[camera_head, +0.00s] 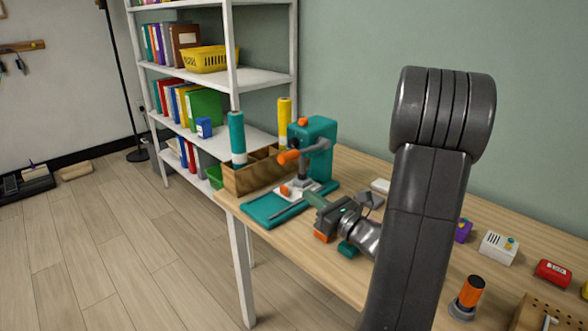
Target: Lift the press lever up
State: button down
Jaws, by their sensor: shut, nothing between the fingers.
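The press stands on the wooden table, with a teal column (318,132) and a teal base plate (262,208). Its grey lever (316,147) reaches out to the left from the column and ends in an orange handle (288,157). The lever sits roughly level, dipping slightly toward the handle. The fingertips are small in this view, so any contact with the base cannot be told.
A wooden box (250,178) with a teal bottle (237,135) and a yellow bottle (284,118) stands behind the press. A white shelf (232,55) is beyond. An orange-and-black cylinder (467,298), a white box (498,247) and a red box (552,273) stand to the right.

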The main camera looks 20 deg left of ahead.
aim_at(306, 151)
jog(key=w+a+r, duration=0.3)
jog(key=a+r, duration=0.2)
jog(key=a, duration=0.2)
jog(key=shift+w+a, duration=0.15)
dwell(0.3)
dwell(0.4)
